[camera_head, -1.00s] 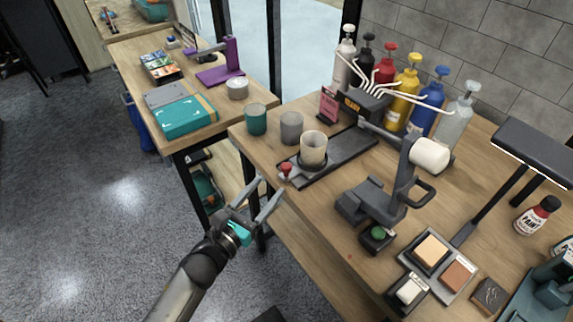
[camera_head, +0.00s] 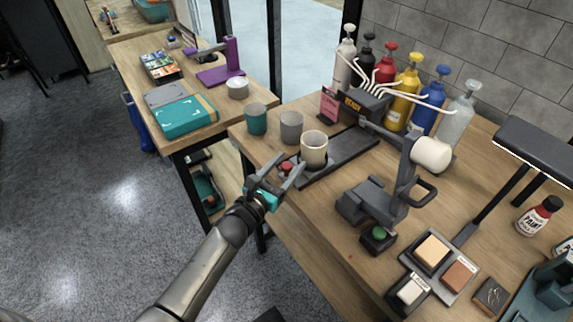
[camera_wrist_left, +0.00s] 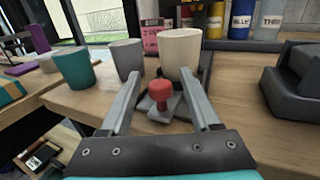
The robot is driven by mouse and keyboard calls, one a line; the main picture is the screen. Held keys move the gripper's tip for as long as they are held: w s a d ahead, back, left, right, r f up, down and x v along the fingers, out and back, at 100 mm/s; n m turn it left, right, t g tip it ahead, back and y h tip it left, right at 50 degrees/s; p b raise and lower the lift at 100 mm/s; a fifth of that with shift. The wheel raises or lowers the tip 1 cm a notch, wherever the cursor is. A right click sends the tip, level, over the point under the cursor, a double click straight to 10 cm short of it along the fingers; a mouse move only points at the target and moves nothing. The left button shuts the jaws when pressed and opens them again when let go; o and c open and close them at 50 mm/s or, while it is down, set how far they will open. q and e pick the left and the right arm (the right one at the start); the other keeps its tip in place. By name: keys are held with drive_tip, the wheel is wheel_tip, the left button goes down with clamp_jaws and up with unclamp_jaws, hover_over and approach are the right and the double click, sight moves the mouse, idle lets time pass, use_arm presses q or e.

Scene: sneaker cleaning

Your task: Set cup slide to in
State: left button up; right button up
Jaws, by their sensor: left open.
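The cup slide (camera_head: 345,158) is a dark grey track on the wooden bench, with a cream cup (camera_head: 314,149) standing upright at its near end. A red knob (camera_head: 286,167) sits at the front of the slide, below the cup; the knob also shows in the left wrist view (camera_wrist_left: 160,89). My left gripper (camera_head: 284,167) is open at the bench's edge. In the left wrist view, its fingers (camera_wrist_left: 160,108) spread on either side of the red knob, which appears between them. I cannot tell whether a finger touches it. My right gripper is not in view.
A grey cup (camera_head: 291,127) and a teal cup (camera_head: 255,119) stand left of the slide. A dark dispenser (camera_head: 366,102) with thin white spouts and several coloured bottles (camera_head: 404,92) stand behind. A grey press (camera_head: 385,190) stands to the right.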

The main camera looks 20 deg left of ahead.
use_arm(q)
clamp_jaws()
idle(0.3)
idle(1.0)
